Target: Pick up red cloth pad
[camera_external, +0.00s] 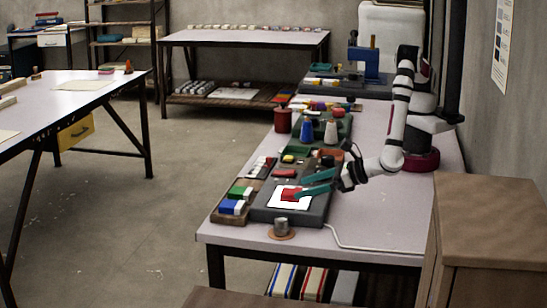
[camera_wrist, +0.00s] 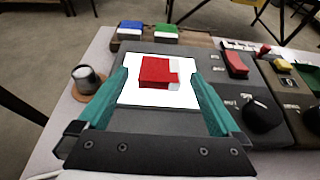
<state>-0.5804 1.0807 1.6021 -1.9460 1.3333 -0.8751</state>
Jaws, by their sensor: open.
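The red cloth pad (camera_wrist: 154,72) lies on a white square (camera_wrist: 130,97) on top of a dark grey device; a pale strip shows at its right side in the wrist view. My gripper (camera_wrist: 160,85) has two teal fingers, spread apart, one on each side of the pad and white square. The gripper (camera_external: 305,188) also shows in the external view, reaching from the right, low over the device. Nothing is held. I cannot tell the fingertips' exact height.
Blue (camera_wrist: 130,28) and green (camera_wrist: 166,31) pads sit in a wooden tray beyond the device. A metal cylinder on a round coaster (camera_wrist: 86,78) stands at left. A black knob (camera_wrist: 262,113) and red block (camera_wrist: 236,65) are at right. Thread spools (camera_external: 283,121) stand farther back.

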